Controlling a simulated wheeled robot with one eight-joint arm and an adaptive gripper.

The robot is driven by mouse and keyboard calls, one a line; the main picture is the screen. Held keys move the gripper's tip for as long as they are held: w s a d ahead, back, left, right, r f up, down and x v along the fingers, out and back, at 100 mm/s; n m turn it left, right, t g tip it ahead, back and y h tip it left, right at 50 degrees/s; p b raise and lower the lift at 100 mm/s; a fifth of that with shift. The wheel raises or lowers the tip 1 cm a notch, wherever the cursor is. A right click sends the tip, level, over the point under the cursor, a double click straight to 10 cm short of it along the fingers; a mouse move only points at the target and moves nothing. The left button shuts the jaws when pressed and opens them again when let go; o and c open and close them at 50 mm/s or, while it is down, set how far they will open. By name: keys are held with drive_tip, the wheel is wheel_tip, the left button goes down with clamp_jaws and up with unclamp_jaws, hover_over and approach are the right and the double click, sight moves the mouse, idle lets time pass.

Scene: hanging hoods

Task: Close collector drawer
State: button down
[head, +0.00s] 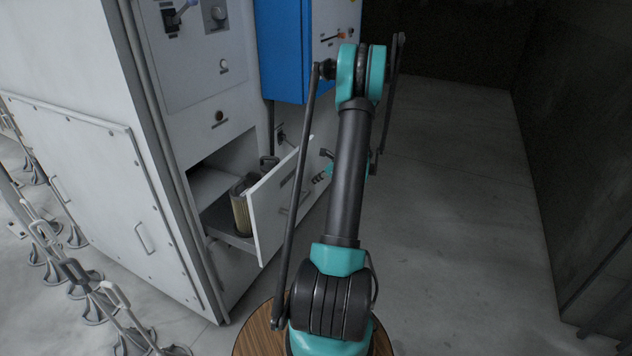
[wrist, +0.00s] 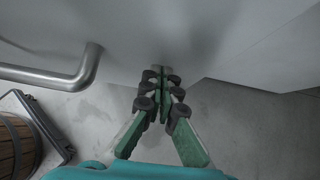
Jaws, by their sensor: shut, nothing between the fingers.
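The collector drawer stands pulled out of the lower front of a white cabinet (head: 190,130); its white front panel (head: 278,205) faces right in the head view, with a handle on it. A tan cylindrical canister (head: 241,215) sits inside the open drawer. My gripper (head: 320,178) is just right of the drawer front, mostly hidden behind my arm. In the wrist view my gripper (wrist: 160,80) is shut and empty, its tips close to a pale panel; I cannot tell whether they touch it. A metal bar handle (wrist: 60,77) shows at the left, apart from the fingers.
A blue cabinet (head: 282,50) stands behind the white one. Several chained posts (head: 75,270) line the left side. A dark wall (head: 580,150) bounds the right. The concrete floor (head: 450,200) between is clear.

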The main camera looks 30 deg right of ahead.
drive_tip(key=w+a, duration=1.6)
drive_tip(key=w, duration=0.5)
drive_tip(key=shift+w+a, duration=0.3)
drive_tip(key=shift+a, duration=0.1)
drive_tip(key=shift+r, duration=0.15)
